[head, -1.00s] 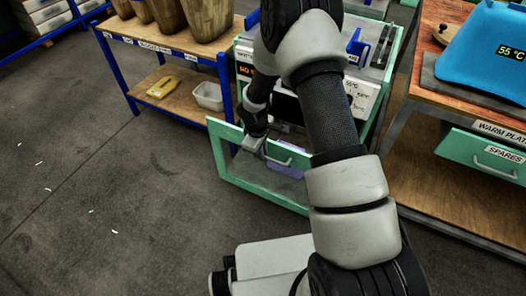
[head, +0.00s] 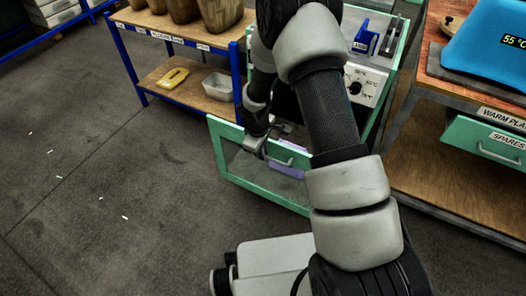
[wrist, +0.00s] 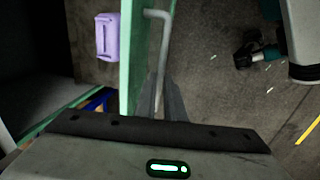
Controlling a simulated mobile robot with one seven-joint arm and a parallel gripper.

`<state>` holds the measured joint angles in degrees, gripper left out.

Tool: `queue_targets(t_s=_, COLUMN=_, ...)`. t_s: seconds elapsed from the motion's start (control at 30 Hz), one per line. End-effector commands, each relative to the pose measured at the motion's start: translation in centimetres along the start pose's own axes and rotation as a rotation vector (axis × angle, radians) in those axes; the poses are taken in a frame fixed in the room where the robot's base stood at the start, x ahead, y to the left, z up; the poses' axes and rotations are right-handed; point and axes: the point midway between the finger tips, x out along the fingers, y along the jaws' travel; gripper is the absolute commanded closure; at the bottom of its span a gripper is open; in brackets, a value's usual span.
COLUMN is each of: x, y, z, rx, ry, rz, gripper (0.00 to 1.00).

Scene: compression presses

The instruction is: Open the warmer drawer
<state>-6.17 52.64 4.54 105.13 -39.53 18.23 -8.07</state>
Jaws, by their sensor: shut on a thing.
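The warmer drawer has a green-framed, see-through front (head: 262,193) that stands out from the warmer cabinet (head: 362,84) in the head view. A grey bar handle (head: 290,160) is on this front. My gripper (head: 258,148) is at the handle, at the front's upper edge, and is shut on it. In the wrist view the fingers (wrist: 167,102) close around the handle bar (wrist: 163,50), beside the green front (wrist: 131,55). A purple item (wrist: 107,37) shows behind the front. My arm hides much of the cabinet.
A wooden bench (head: 440,150) with a green spares drawer (head: 492,143) stands right. The floor (head: 110,200) at front left is clear apart from small scraps.

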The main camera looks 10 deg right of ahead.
Motion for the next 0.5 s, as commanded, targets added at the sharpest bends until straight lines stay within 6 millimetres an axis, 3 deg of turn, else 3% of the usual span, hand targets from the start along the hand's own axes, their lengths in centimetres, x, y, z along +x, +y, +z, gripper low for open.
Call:
queue_targets(t_s=0.03, x=-0.04, y=0.06, z=-0.01, rx=0.000, ry=0.000, rz=0.001, gripper=1.00)
queue_targets(t_s=0.07, x=-0.04, y=0.06, z=-0.01, rx=0.000, ry=0.000, rz=0.001, gripper=0.89)
queue_targets(t_s=0.17, x=-0.03, y=0.07, z=-0.01, rx=0.000, ry=0.001, rz=0.001, gripper=0.72)
queue_targets(t_s=0.5, x=-0.28, y=0.08, z=-0.02, rx=0.001, ry=0.001, rz=0.001, gripper=0.72)
